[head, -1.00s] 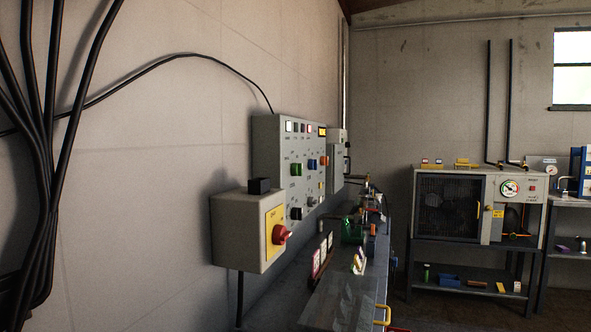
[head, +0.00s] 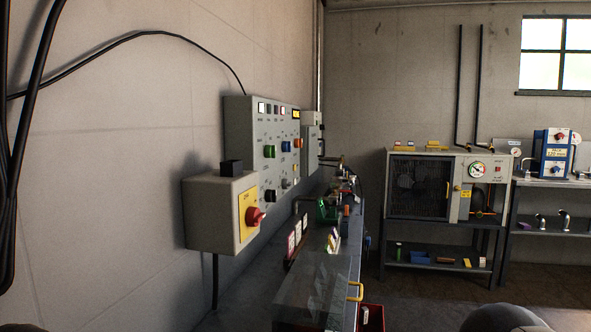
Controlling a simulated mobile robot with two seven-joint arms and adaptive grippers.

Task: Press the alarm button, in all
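A grey control panel (head: 259,136) is on the left wall, seen at a steep angle. It carries several coloured knobs or buttons: a green one (head: 269,151), a blue one (head: 286,146), an orange one (head: 297,143) and dark ones, with small indicator windows along its top. Its labels are too small to read, so I cannot tell which one is the alarm button. In front of it is a grey switch box (head: 212,211) with a red rotary knob (head: 255,216) on a yellow plate. Neither gripper is in view.
A bench (head: 344,262) with a clear cover (head: 318,290) and small fittings runs under the panel. A red bin (head: 371,318) sits at its near end. A compressor cabinet (head: 419,187) on a stand and a shelf (head: 560,183) with a blue unit (head: 553,153) are at the back. The floor between is open.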

